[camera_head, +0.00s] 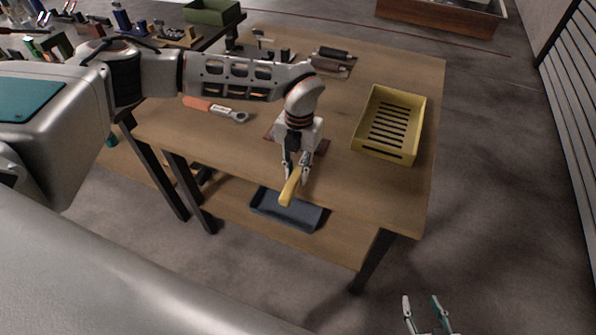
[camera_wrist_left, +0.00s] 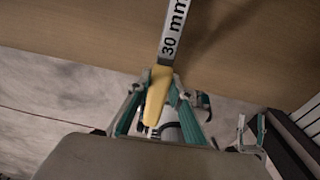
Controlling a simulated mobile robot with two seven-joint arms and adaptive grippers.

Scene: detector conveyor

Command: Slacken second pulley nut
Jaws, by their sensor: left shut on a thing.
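My left gripper (camera_head: 298,170) is shut on a yellow-handled wrench (camera_head: 290,187) near the front edge of the wooden table. In the left wrist view the wrench (camera_wrist_left: 160,95) lies between the fingertips, its grey shaft marked "30 mm" and running over the tabletop; its head is out of view. A dark red plate (camera_head: 322,146) shows partly behind my left gripper, which hides much of it. I cannot make out a pulley or nut. My right gripper (camera_head: 424,316) is open and empty, low at the bottom right, away from the table.
An orange-handled wrench (camera_head: 213,108) lies on the tabletop to the left. A yellow slotted bin (camera_head: 415,131) stands at the right. A blue-grey tray (camera_head: 287,210) sits on the lower shelf. The front right corner is clear.

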